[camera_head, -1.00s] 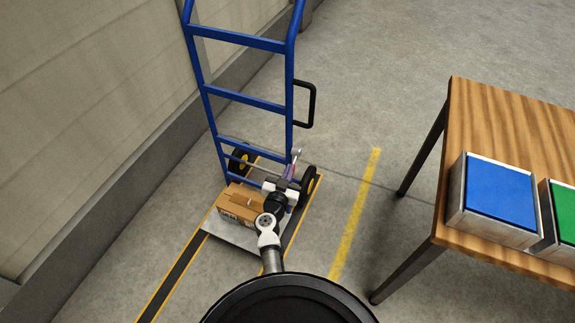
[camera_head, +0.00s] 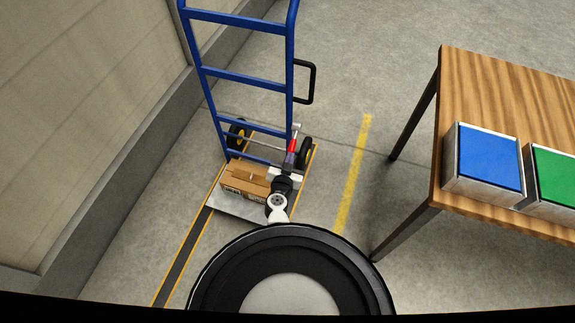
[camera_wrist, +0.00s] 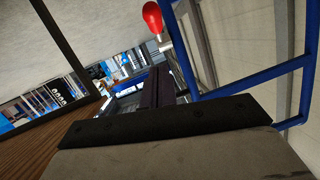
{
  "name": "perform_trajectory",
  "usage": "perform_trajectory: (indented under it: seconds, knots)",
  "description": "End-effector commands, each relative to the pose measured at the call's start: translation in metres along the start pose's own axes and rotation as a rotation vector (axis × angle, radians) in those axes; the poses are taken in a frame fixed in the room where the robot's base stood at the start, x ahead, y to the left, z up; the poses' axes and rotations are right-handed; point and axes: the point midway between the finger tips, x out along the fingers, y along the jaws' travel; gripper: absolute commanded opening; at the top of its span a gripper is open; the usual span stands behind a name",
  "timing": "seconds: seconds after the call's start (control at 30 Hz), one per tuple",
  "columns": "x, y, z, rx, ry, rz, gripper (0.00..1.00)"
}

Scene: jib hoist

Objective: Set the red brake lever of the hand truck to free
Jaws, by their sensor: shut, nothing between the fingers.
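The blue hand truck (camera_head: 245,77) stands upright by the wall in the head view. Its red brake lever (camera_head: 292,146) shows low on its right upright, near the right wheel. In the wrist view the lever's red knob (camera_wrist: 152,18) sits on a thin metal stem at the top middle. My gripper (camera_head: 289,160) is at the lever in the head view, just on the near side of the red part. In the wrist view its dark fingers (camera_wrist: 155,88) are shut and empty, below the knob. I cannot tell whether they touch the lever.
A cardboard box (camera_head: 245,180) rests on the truck's toe plate (camera_head: 230,207), left of my arm. A wooden table (camera_head: 490,88) with a blue-topped box (camera_head: 488,160) and a green-topped box (camera_head: 553,175) stands right. Floor between truck and table is clear.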

Motion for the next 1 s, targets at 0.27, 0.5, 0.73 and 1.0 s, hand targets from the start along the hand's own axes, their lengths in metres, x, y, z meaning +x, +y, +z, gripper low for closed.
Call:
perform_trajectory:
  seconds: [0.27,0.5,0.73,1.0]
  knots:
    - [0.056,0.001,0.01,0.001,0.0,-0.001,0.0]
    - [0.072,0.0,0.026,0.0,0.001,-0.001,0.0]
    - [0.076,0.0,0.029,0.0,0.0,-0.001,0.0]
    - [0.076,0.0,0.028,0.0,0.0,-0.001,0.0]
